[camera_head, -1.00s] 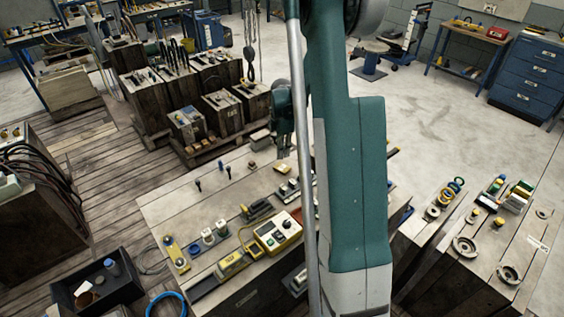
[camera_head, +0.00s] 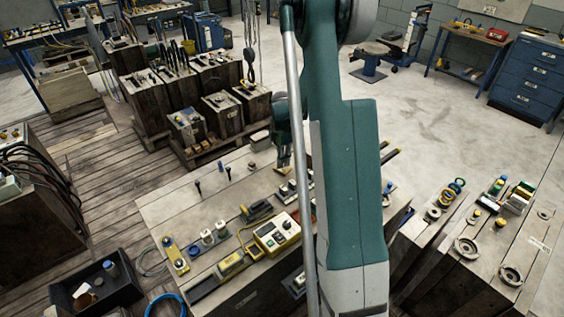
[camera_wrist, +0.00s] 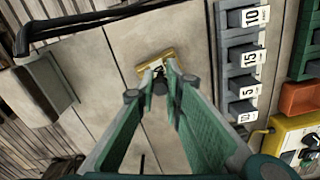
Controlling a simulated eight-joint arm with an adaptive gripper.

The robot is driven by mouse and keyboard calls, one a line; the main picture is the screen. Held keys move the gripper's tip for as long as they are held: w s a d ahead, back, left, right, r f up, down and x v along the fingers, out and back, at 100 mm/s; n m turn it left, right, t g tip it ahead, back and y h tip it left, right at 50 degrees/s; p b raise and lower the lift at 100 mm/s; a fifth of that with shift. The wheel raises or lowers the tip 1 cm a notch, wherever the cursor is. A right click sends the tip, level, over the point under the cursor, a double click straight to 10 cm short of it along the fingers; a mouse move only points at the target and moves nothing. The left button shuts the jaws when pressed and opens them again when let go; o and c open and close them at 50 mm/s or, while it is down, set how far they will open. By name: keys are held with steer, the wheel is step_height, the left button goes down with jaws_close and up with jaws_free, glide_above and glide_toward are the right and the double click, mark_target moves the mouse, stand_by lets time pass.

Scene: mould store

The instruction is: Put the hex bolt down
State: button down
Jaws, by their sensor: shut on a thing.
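My gripper (camera_wrist: 170,75) is shut on a small dark piece, taken to be the hex bolt (camera_wrist: 160,86), at its fingertips in the wrist view. Most of the bolt is hidden by the fingers, so its head and tilt cannot be made out. In the head view my gripper (camera_head: 284,160) hangs over the far part of the wooden table (camera_head: 165,208), and the bolt is too small to tell there. A yellow piece (camera_wrist: 155,66) with a pale label lies just beyond the fingertips; whether they touch is unclear.
Grey blocks labelled with numbers (camera_wrist: 241,54) stand in a row to the right. A yellow meter (camera_head: 277,232) sits nearer on the table. A grey box (camera_wrist: 38,90) is at the left in the wrist view. Bare tabletop lies left of the fingertips.

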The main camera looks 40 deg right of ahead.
steer(key=shift+f, duration=0.2)
steer(key=c, duration=2.5)
jaws_free()
steer(key=shift+r, duration=0.1)
steer(key=shift+o, duration=0.2)
steer(key=shift+r, duration=0.15)
step_height(320, 180, up, 12)
steer(key=p, duration=0.2)
